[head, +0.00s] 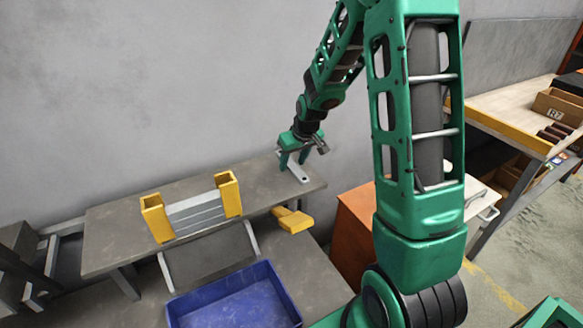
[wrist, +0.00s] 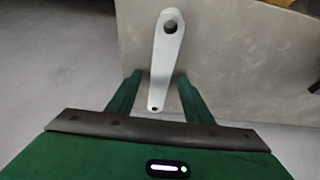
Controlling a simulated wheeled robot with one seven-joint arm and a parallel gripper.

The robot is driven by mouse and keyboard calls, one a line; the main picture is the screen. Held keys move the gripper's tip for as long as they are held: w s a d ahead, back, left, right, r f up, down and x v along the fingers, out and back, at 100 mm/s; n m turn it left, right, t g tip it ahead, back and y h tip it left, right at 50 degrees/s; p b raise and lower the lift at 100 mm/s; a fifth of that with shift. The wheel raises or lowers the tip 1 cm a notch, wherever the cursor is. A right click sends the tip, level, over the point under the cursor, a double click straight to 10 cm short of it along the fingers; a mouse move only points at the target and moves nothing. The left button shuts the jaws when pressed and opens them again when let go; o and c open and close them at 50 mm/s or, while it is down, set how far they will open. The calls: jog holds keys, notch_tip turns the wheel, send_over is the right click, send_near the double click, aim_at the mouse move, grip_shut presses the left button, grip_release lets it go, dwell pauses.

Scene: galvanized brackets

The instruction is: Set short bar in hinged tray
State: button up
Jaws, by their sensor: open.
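A short pale grey bar (head: 298,173) lies at the right end of the grey bench shelf. In the wrist view the bar (wrist: 166,55) has a large hole at its far end and a small one at its near end. My gripper (head: 294,163) is over the bar, fingers pointing down. In the wrist view its open fingers (wrist: 158,78) are on either side of the bar, with gaps showing. A blue open tray (head: 238,298) sits below the shelf, empty where visible. I see no hinge on it and cannot tell whether it is the hinged tray.
Two yellow holders (head: 229,194) with grey slats (head: 194,215) between them stand on the shelf (head: 110,232). An orange-brown cabinet (head: 353,228) stands right of the bench.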

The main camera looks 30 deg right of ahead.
jog(key=shift+c, duration=0.4)
grip_shut()
jog(key=shift+r, duration=0.1)
